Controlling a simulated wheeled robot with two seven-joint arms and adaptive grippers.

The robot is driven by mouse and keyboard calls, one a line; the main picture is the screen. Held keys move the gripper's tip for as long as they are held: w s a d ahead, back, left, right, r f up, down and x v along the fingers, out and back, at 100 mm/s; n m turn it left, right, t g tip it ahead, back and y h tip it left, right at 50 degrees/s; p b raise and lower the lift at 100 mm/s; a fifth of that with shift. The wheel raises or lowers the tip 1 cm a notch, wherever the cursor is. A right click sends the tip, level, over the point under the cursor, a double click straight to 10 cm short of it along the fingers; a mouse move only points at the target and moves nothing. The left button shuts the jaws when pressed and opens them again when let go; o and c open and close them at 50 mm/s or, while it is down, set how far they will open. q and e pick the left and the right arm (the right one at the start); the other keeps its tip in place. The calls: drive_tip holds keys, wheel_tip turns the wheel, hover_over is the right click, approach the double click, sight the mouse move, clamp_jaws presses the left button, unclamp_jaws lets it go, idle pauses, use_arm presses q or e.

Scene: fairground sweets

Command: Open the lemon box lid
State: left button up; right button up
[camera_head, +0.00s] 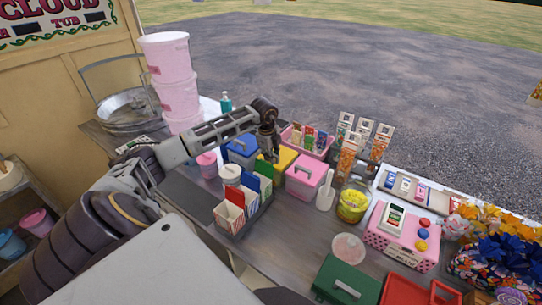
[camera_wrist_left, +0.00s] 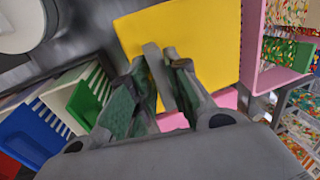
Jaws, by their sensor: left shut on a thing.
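The lemon box (camera_head: 287,157) is the yellow box in the middle of the counter, between a blue box and a pink box. My left gripper (camera_head: 270,154) is over it and hides its left part. In the left wrist view the yellow lid (camera_wrist_left: 208,42) fills the upper middle, with a grey bar handle (camera_wrist_left: 157,72) on it. My left gripper (camera_wrist_left: 165,68) is shut on that handle, one finger on each side. I cannot tell whether the lid is raised at all. My right gripper is not in view.
The blue box (camera_head: 241,150) stands to the left and the pink box (camera_head: 305,176) to the right. Striped cartons (camera_head: 230,213) stand in front, and a pink tray (camera_head: 318,152) of packets behind. A white scoop (camera_head: 326,196) lies right of the pink box.

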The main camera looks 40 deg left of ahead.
use_arm(q)
drive_tip(key=shift+o, duration=0.9)
drive_tip(key=shift+w+a+r+p, duration=0.1)
drive_tip(key=shift+w+r+p, duration=0.25)
drive_tip(key=shift+r, duration=0.4)
drive_tip(key=shift+w+r+p, duration=0.2)
drive_tip(key=shift+w+r, duration=0.25)
drive_tip(key=shift+r, duration=0.3)
drive_tip(key=shift+o, duration=0.5)
drive_tip(key=shift+w, duration=0.1)
drive_tip(key=shift+r, duration=0.1)
drive_tip(key=o, duration=0.3)
drive_tip(key=shift+w+r+p, duration=0.55)
drive_tip(key=shift+w+r, duration=0.5)
drive_tip(key=shift+o, duration=0.8)
drive_tip(key=shift+w, duration=0.2)
drive_tip(key=o, duration=0.3)
drive_tip(key=shift+w+a+r+p, duration=0.1)
drive_tip(key=shift+w+r+p, duration=0.1)
drive_tip(key=shift+w+r, duration=0.3)
drive_tip(key=shift+w+a+r+p, duration=0.15)
drive_tip(key=shift+w+r, duration=0.1)
drive_tip(key=shift+w, duration=0.35)
drive_tip(key=shift+o, duration=1.3)
drive_tip(key=shift+w, duration=0.45)
